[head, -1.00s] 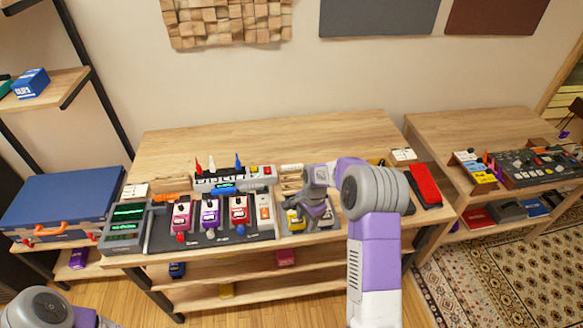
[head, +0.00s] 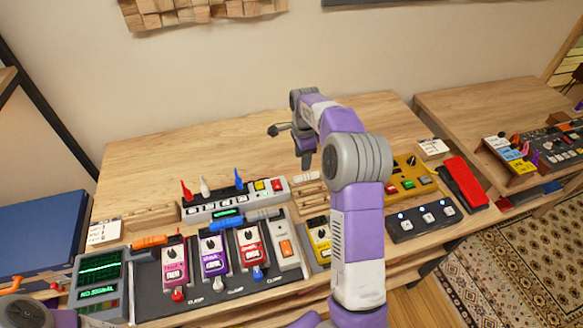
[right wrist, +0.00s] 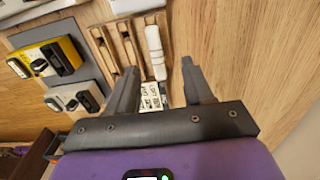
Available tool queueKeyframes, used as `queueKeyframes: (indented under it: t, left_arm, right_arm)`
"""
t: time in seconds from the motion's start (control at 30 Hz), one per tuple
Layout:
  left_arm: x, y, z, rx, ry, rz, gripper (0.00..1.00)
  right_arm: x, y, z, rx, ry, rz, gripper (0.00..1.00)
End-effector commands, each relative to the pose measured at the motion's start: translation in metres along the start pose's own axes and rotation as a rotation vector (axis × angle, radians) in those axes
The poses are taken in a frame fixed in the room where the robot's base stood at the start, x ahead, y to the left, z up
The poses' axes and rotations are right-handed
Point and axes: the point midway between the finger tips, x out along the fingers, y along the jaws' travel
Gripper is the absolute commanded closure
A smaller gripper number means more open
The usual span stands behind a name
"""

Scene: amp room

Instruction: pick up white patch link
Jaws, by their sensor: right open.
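The white patch link (head: 307,177) is a short white bar lying at the back of a small wooden rack on the table, right of the switch box. In the right wrist view the white patch link (right wrist: 155,52) lies beyond and roughly between the fingertips. My right gripper (head: 290,145) is above the back of the table, behind the link in the head view. Its fingers also show spread apart and empty in the right wrist view (right wrist: 160,68). My left gripper is out of view; only part of my left arm shows at the lower left.
A switch box (head: 228,202) with red, white and blue plugs stands left of the rack. A row of pedals (head: 212,258) lies in front. A yellow pedal (head: 410,182) and a black footswitch (head: 425,220) are at right. The table's back part (head: 180,145) is bare.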

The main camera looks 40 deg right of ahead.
Motion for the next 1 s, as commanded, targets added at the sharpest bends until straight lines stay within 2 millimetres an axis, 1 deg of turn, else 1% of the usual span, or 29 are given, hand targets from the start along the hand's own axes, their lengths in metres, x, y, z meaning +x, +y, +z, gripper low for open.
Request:
queueKeyframes:
  t: [0.2,0.37,0.5,0.63,0.7,1.0]
  left_arm:
    - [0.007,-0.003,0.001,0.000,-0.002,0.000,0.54]
    - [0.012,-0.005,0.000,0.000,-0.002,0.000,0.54]
    - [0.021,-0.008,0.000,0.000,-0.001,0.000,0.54]
    - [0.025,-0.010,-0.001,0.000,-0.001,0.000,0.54]
    - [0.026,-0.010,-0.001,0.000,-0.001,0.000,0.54]
    - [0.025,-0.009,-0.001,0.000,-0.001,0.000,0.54]
  right_arm:
    - [0.020,0.001,-0.003,0.010,0.001,0.001,0.49]
    - [0.033,0.002,-0.004,0.009,0.001,0.000,0.49]
    - [0.054,0.005,-0.009,0.009,0.002,0.002,0.49]
    - [0.072,0.005,-0.009,0.007,0.002,0.002,0.49]
    - [0.075,0.005,-0.009,0.007,0.002,0.001,0.49]
    - [0.074,0.005,-0.008,0.007,0.002,0.000,0.49]
